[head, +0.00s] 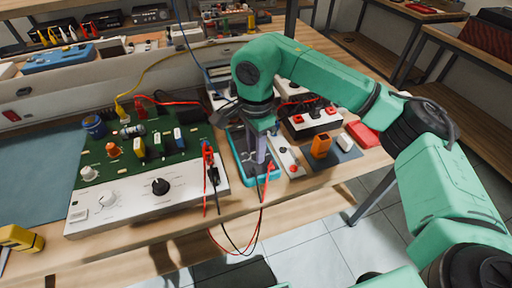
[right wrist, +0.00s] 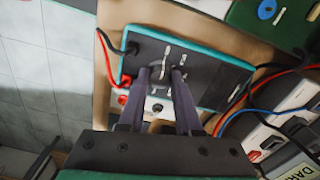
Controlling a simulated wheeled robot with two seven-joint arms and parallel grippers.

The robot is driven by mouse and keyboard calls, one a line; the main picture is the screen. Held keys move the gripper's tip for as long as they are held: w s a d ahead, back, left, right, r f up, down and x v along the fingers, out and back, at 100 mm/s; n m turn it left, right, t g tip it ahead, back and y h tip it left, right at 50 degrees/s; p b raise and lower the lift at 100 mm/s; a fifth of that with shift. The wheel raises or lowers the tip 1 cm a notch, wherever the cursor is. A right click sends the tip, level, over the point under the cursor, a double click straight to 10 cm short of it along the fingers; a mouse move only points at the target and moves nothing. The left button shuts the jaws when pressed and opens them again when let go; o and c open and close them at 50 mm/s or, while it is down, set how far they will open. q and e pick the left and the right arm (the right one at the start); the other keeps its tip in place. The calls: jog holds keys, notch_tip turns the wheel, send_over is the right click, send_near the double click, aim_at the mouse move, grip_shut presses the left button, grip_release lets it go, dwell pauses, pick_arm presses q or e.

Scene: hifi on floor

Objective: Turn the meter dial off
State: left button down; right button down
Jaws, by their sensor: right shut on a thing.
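The meter (head: 240,160) is a dark-faced box with a teal rim. It lies near the front edge of the workbench, right of the green circuit board. The right wrist view shows its dark face (right wrist: 215,76) with pale markings. My right gripper (head: 260,168) points down onto the face from above. In the right wrist view its two fingers (right wrist: 163,75) are close together around the dial, which they mostly hide. The dial's setting cannot be read. Red and black leads run from the meter's end. My left gripper is not in view.
A green circuit board (head: 135,163) with a white knob panel (head: 135,204) stands to the left. A red-buttoned box (head: 312,122), an orange block (head: 320,146) and a red case (head: 362,134) lie to the right. Loose leads (head: 262,222) hang over the bench's front edge.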

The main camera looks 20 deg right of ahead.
jog(key=c, duration=0.6)
grip_release()
jog(key=shift+a, duration=0.1)
jog(key=shift+r, duration=0.15)
notch_tip(320, 180, up, 14)
jog(key=p, duration=0.1)
jog(key=shift+r, duration=0.2)
